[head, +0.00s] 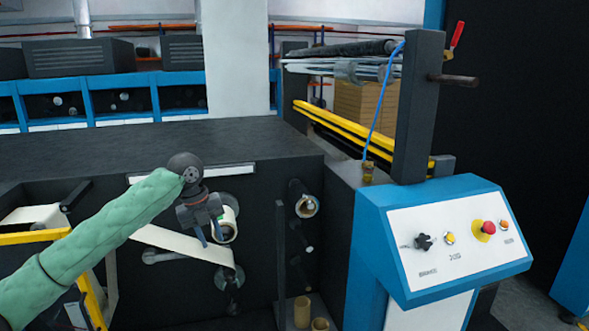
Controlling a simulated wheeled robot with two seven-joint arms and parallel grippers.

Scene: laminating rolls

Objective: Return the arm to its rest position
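My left arm, in a green sleeve, comes in from the left in the head view. Its gripper (212,238) points downward in front of the dark machine front, with its two bluish fingers apart and nothing seen between them. A roll with a pale core (228,224) shows just to the right of and behind the fingers; I cannot tell whether they touch it. A pale web (185,246) runs below the gripper towards a lower roller. My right arm and gripper are not in view.
A blue control box (450,283) with a white panel, knobs and a red button stands at the right. The dark machine top (130,148) is clear.

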